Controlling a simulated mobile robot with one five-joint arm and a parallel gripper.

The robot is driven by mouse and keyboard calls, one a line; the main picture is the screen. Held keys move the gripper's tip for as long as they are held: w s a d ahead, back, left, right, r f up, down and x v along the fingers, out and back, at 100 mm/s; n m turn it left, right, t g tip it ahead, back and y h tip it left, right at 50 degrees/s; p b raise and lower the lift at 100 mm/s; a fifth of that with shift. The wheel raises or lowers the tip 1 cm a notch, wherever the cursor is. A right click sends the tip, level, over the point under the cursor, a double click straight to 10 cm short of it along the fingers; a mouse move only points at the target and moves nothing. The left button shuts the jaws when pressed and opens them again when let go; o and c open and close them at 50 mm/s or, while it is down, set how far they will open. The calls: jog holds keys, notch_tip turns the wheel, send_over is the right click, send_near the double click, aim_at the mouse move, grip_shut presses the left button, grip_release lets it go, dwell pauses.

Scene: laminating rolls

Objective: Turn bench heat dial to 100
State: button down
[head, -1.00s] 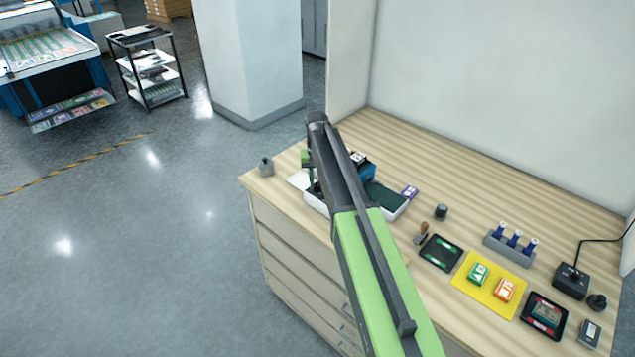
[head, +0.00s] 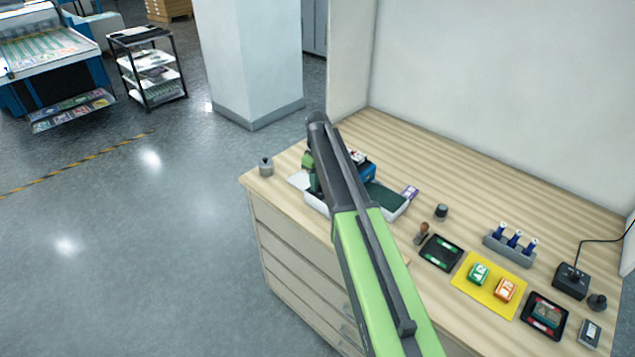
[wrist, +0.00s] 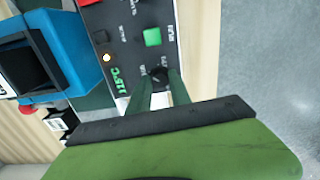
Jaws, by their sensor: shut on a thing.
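In the wrist view my gripper (wrist: 161,92) is shut on a small black dial (wrist: 158,74) on a dark control panel (wrist: 126,20). The panel's green readout (wrist: 118,80) appears to show 115°C, turned on its side. The small print around the dial is too blurred to read. A green square button (wrist: 152,37) and a lit amber lamp (wrist: 107,58) sit on the same panel. In the head view my gripper (head: 311,172) shows as green parts beside my arm, which hides the dial and much of the blue and white bench machine (head: 368,173).
On the wooden bench stand a grey weight-like piece (head: 266,166), a stamp (head: 422,233), a dark knob (head: 441,211), a yellow mat (head: 470,279) with two small boxes, and a blue-topped rack (head: 510,248). A red round button (wrist: 26,109) shows beside the blue part.

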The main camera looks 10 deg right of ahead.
jog(key=shift+n, duration=1)
jog(key=c, duration=1.2)
grip_release()
notch_tip(320, 180, up, 17)
jog(key=p, duration=1.7)
jog(key=shift+r, duration=0.2)
